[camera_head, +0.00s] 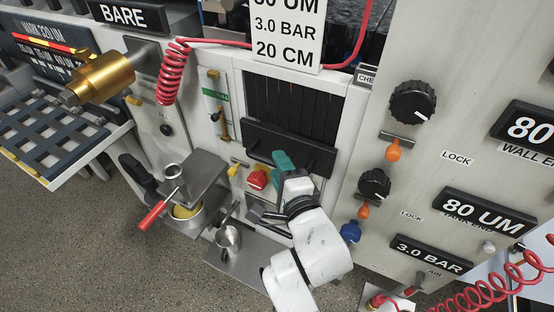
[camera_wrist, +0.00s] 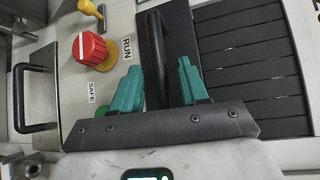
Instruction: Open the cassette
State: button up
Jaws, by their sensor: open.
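No label reading cassette is legible. A black slatted panel (camera_head: 290,105) is set in the machine front, with a dark front plate (camera_head: 262,137) below it. In the wrist view the slatted panel (camera_wrist: 252,62) is at the right, and an upright black bar handle (camera_wrist: 156,50) stands on the dark plate (camera_wrist: 182,25). My gripper (camera_head: 284,162) has teal fingers and is at the plate's lower edge. In the wrist view my gripper (camera_wrist: 160,82) is open, with one finger on each side of the handle. Contact with the handle cannot be told.
A red knob (camera_wrist: 90,48) marked RUN and SAFE is left of the fingers; it also shows in the head view (camera_head: 257,178). A second black handle (camera_wrist: 18,98) is farther left. A red-handled tool (camera_head: 152,215) and metal cups are left of my arm. Black knobs (camera_head: 412,102) are at right.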

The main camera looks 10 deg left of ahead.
jog(key=shift+x, duration=1.1)
jog(key=shift+c, duration=0.3)
grip_shut()
jog(key=shift+f, duration=0.1)
